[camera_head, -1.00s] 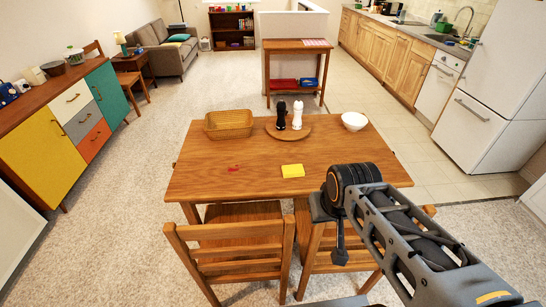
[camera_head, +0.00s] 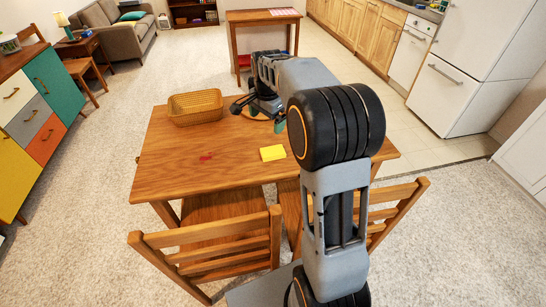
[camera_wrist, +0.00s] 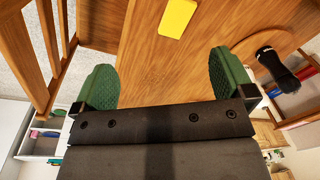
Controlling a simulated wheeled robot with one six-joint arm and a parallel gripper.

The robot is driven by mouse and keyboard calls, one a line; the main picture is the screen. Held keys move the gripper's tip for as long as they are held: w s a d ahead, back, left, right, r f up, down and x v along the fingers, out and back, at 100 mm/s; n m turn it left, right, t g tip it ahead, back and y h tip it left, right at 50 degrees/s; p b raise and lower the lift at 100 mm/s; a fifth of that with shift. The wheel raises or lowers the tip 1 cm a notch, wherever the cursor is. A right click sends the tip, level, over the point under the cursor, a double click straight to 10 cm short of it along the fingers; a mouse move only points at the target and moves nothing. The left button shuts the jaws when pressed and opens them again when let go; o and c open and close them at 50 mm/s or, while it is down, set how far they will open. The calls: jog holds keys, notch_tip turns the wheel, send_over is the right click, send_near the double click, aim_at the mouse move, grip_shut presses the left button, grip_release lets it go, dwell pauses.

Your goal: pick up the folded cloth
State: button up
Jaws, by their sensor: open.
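The folded cloth is a small yellow rectangle (camera_head: 272,153) lying flat on the wooden table, near its front edge. In the wrist view the cloth (camera_wrist: 177,18) shows at the top, beyond and between my fingertips, apart from both. My gripper (camera_head: 259,113) is over the far part of the table, behind the cloth in the head view. In the wrist view its two green finger pads (camera_wrist: 164,82) are wide apart with nothing between them.
A wicker basket (camera_head: 195,107) stands left of my gripper on the table (camera_head: 165,165). A black mill (camera_wrist: 279,67) and round board (camera_wrist: 262,38) are near my right finger. Chairs (camera_head: 205,240) stand at the front.

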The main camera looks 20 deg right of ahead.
jog(key=w+d+f+m+g+b, duration=0.1)
jog(key=w+d+f+m+b, duration=0.1)
jog(key=w+d+f+m, duration=0.55)
jog(key=n, duration=0.2)
send_over(273, 150)
jog(key=shift+m, duration=0.25)
jog(key=f, duration=0.9)
jog(key=shift+s+a+f, duration=0.1)
jog(key=shift+s+a, duration=0.05)
jog(key=shift+s, duration=0.15)
jog(key=shift+w+f, duration=0.2)
jog(key=shift+f, duration=2.75)
jog(key=c, duration=1)
